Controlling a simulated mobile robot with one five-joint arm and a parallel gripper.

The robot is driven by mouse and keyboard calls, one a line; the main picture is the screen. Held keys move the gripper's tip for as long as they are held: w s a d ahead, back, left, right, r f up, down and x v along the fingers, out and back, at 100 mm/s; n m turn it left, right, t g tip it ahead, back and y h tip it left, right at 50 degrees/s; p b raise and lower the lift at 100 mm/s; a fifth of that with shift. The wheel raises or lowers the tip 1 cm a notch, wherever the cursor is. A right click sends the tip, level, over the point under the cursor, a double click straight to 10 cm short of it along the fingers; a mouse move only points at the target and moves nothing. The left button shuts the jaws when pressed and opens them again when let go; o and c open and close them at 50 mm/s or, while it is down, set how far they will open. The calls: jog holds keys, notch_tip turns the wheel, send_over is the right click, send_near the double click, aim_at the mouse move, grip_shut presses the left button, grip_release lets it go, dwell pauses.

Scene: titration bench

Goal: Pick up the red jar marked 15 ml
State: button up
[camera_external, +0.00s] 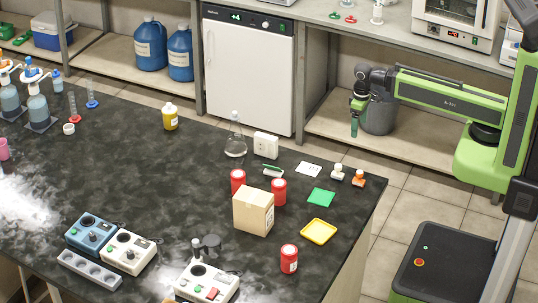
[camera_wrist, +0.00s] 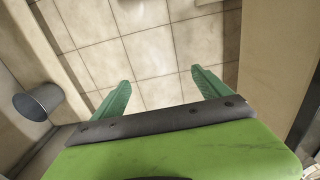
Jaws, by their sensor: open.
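My gripper (camera_external: 354,124) hangs over the floor beyond the bench's far right edge, well away from the jars. In the wrist view, its two green fingers (camera_wrist: 160,88) are apart with only floor tiles between them.
A cardboard box (camera_external: 253,212) stands close to two jars. A yellow tray (camera_external: 319,231), green square (camera_external: 321,197), small bottles (camera_external: 358,178) and a flask (camera_external: 235,140) are nearby. Stirrers (camera_external: 207,282) line the front. A grey bin (camera_external: 379,115) stands behind my gripper.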

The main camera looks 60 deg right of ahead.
jog(key=c, duration=0.3)
jog(key=w+a+r+n+t+y, duration=0.3)
jog(key=w+a+r+n+y, duration=0.15)
jog(key=w+a, duration=0.55)
jog(key=w+a+r+n+t+y, duration=0.35)
jog(key=w+a+n, duration=0.35)
jog(key=a, duration=0.4)
jog(key=w+a+r+n+y+p, duration=0.1)
jog(key=a+r+y, duration=0.15)
jog(key=a, duration=0.45)
jog(key=w+a+r+y, duration=0.15)
jog(key=a+r, duration=0.25)
jog(key=a, duration=0.4)
jog(key=n+g, duration=0.1)
jog(key=g, duration=0.1)
send_near(238, 183)
jog(key=w+b, duration=0.1)
jog(key=b, duration=0.1)
jog(key=w+a+f+b, duration=0.1)
jog(key=b, duration=0.2)
jog(key=shift+a, duration=0.15)
jog(key=shift+w+a+f, duration=0.1)
jog(key=shift+a, duration=0.3)
